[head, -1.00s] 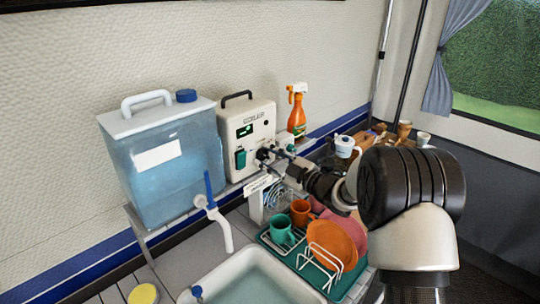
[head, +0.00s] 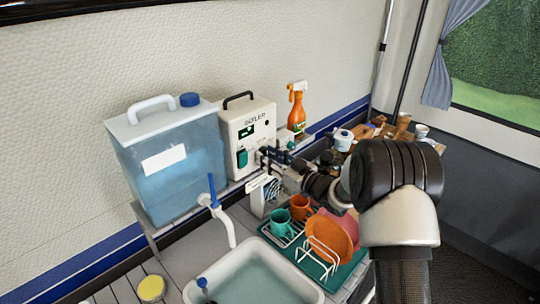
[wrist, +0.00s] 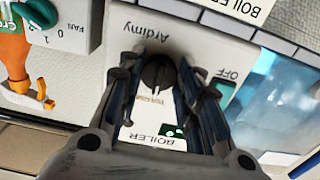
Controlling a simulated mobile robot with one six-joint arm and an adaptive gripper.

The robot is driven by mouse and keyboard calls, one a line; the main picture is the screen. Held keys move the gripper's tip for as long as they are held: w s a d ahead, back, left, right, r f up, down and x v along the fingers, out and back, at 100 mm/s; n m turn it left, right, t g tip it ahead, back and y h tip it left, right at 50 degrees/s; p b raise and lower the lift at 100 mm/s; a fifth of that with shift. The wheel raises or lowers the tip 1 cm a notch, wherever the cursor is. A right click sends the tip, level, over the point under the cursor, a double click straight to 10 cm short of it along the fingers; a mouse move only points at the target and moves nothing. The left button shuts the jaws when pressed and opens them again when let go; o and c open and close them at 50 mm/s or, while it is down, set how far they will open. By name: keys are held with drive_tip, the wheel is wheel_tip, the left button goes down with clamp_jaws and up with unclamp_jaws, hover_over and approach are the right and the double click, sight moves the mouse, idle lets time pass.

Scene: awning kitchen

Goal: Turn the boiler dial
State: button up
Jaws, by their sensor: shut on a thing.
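The boiler (head: 264,110) is a cream box with a black top handle, standing at the wall in the head view. My gripper (head: 262,155) is at the lower right of its front face and hides the dial there. In the wrist view the boiler dial (wrist: 157,73) is a dark round knob on a white panel (wrist: 190,35), with upside-down lettering including OFF and BOILER. My gripper (wrist: 160,66) has one finger on each side of the dial and is shut on it. The exact pointer setting is hard to read.
A blue water tank (head: 180,185) stands left of the boiler. An orange spray bottle (head: 297,113) is to its right. A green fan knob (wrist: 36,14) sits beside the boiler panel. Below are a sink (head: 255,262) and a dish rack (head: 318,268) with cups and plates.

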idle(0.4)
drive_tip(key=o, duration=1)
drive_tip(key=v, duration=1.2)
